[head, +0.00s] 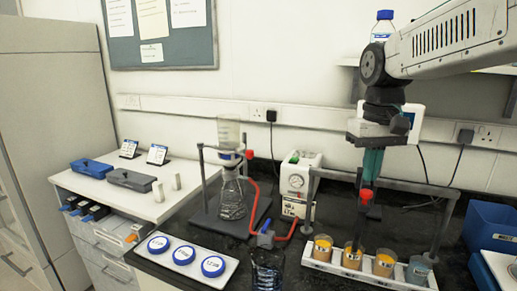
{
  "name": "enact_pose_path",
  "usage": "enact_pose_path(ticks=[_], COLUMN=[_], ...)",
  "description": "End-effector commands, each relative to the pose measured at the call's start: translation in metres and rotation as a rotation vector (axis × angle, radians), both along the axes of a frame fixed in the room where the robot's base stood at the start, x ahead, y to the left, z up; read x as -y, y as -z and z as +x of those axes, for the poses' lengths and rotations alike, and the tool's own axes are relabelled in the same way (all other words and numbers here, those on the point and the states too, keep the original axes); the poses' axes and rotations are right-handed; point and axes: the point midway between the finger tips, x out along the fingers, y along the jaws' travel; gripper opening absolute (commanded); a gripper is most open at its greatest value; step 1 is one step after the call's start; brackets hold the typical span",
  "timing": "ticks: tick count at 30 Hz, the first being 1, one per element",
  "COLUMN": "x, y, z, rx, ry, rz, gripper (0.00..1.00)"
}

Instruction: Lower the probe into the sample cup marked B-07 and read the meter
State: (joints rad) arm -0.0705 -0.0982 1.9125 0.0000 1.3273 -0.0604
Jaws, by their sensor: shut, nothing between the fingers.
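Several sample cups stand in a row in a white rack (318,268): three amber-filled ones, the left cup (322,248), second cup (352,257) and third cup (384,264), and a greyish right cup (418,271). Their labels are too small to read, so I cannot tell which is B-07. A grey frame (440,230) spans the rack. A dark upright part with a red knob (366,195), possibly the probe holder, hangs above the second cup; its tip is unclear. My gripper (371,174) is shut just above the knob; I cannot tell if they touch.
A flask with a funnel (232,200) stands left of a white pump (298,183), with a red hose (253,195) nearby. A tray of blue-lidded containers (150,258) lies front left. A blue bin (492,228) is at right. Cables hang behind the frame.

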Motion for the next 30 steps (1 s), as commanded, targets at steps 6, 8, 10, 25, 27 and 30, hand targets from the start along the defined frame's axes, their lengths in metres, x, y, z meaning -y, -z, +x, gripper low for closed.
enact_pose_path(ticks=[6, 8, 10, 25, 27, 30], x=[0.0, 0.0, 0.0, 0.0, 0.0, 0.0], y=[-0.018, -0.023, -0.029, -0.048, -0.048, -0.045], z=[0.0, 0.0, 0.0, 0.0, 0.0, 0.001], rx=[0.001, 0.002, 0.002, 0.0, 0.0, 0.007], ry=[0.0, 0.0, 0.0, 0.0, 0.0, 0.007], rz=[0.0, 0.0, 0.0, 0.0, 0.0, 0.0], gripper=[0.0, 0.0, 0.0, 0.0, 0.0, 0.0])
